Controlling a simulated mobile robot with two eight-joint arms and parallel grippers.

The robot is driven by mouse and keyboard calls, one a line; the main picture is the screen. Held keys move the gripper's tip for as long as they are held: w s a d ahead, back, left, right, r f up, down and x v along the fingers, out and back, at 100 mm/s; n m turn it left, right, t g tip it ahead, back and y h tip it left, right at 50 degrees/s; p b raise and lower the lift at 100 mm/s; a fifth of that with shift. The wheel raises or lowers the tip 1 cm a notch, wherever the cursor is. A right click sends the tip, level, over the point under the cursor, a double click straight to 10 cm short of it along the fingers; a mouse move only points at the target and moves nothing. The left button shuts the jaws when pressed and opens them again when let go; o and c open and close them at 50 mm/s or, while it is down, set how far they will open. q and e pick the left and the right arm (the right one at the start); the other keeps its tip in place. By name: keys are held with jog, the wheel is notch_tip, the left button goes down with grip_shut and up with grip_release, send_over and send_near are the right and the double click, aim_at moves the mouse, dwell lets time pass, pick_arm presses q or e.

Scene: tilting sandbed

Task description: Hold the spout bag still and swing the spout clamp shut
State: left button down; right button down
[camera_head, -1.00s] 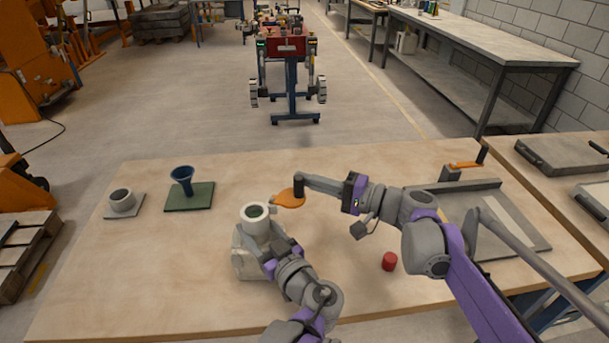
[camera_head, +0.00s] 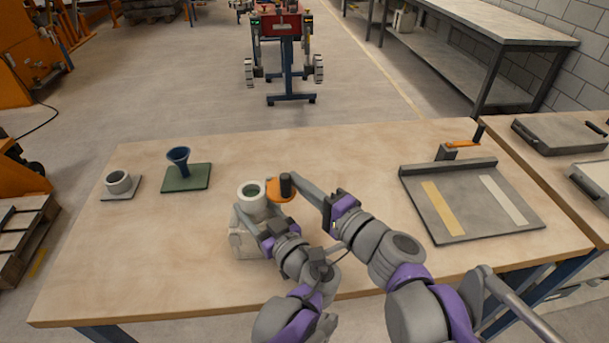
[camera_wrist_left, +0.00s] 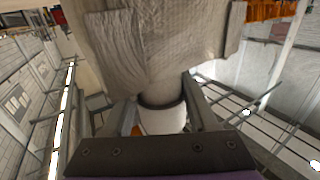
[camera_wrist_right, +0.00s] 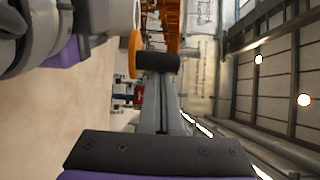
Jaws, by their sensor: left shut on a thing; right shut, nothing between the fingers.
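The spout bag (camera_head: 245,245) is a pale fabric bag standing on the table, its white round spout (camera_head: 250,193) upright. My left gripper (camera_head: 260,222) is shut on the spout's neck, with the white spout between its fingers in the left wrist view (camera_wrist_left: 163,120). The spout clamp is an orange paddle (camera_head: 279,192) with an upright black knob (camera_head: 286,184), close against the right side of the spout's rim. My right gripper (camera_head: 308,184) is shut and empty, its tips at the knob's right side. In the right wrist view the knob (camera_wrist_right: 158,62) lies across the fingertips; contact is unclear.
A blue funnel (camera_head: 179,158) stands on a green plate, with a grey cup (camera_head: 118,182) at the left. A grey tray (camera_head: 455,222) with two strips lies at the right, an orange-handled fixture (camera_head: 448,152) behind it. The wooden table's left front is clear.

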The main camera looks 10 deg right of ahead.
jog(key=shift+s+a, duration=0.5)
jog(key=shift+a, duration=0.15)
jog(key=shift+s+a, duration=0.45)
jog(key=shift+a, duration=0.2)
jog(key=shift+s+a, duration=0.2)
jog(key=shift+a, duration=0.35)
jog(key=shift+s+a, duration=0.15)
jog(key=shift+a, duration=0.5)
jog(key=n+g+y, duration=0.2)
jog(key=y, duration=0.1)
send_near(284, 192)
jog(key=x, duration=0.5)
jog(key=r+x, duration=0.1)
jog(key=x, duration=0.1)
jog(key=shift+w+r, duration=0.15)
jog(key=shift+w, duration=0.4)
jog(key=shift+s+a, duration=0.1)
jog(key=shift+a, duration=1.5)
